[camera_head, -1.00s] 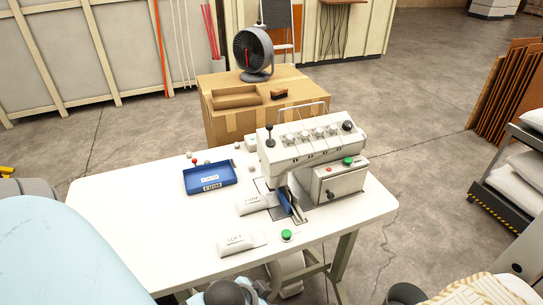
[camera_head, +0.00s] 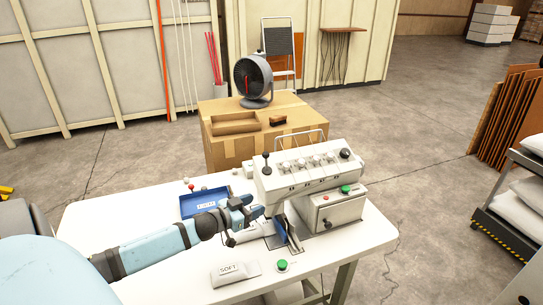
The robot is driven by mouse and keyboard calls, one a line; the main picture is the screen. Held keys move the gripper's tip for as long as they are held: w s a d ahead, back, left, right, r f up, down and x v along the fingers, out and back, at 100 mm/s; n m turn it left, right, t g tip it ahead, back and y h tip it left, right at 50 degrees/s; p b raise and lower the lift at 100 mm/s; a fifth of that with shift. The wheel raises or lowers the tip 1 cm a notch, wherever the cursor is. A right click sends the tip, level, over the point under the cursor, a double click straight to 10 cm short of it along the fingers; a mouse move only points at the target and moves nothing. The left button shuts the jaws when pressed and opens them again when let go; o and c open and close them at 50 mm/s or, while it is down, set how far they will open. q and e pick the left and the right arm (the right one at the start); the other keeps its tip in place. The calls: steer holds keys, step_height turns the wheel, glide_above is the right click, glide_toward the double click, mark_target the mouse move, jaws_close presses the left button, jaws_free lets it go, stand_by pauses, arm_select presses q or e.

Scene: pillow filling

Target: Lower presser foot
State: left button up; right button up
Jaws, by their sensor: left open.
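The white sewing machine (camera_head: 300,178) stands on the right part of the white table. Its presser foot area (camera_head: 287,225), with a dark blue part, is under the left end of the machine head; the foot itself is too small to make out. A black-knobbed lever (camera_head: 267,164) stands up at the head's left end. My left gripper (camera_head: 254,208) is open just left of the machine head, below that lever and above the table. It looks empty; I cannot tell if it touches the machine. My right gripper is not in view.
A blue tray (camera_head: 190,207) lies behind my left arm. A white block marked SOFT (camera_head: 234,272) and a green button (camera_head: 282,266) are at the table's front. A cardboard box (camera_head: 258,125) with a fan (camera_head: 253,77) stands behind the table.

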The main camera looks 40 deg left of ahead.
arm_select(q)
steer(key=w+a+r+m+h, duration=0.3)
steer(key=a+r+h, duration=0.2)
steer(key=a, duration=0.2)
steer(key=m+g+h, duration=0.2)
steer(key=m+h, duration=0.1)
glide_toward(266, 162)
steer(key=x, duration=0.4)
steer(key=r+x, duration=0.1)
steer(key=x, duration=0.3)
steer(key=r+x, duration=0.1)
steer(key=x, duration=0.3)
steer(key=shift+w+a+r, duration=0.15)
steer(key=shift+w+a, duration=0.1)
steer(key=shift+a, duration=0.1)
steer(key=c, duration=0.9)
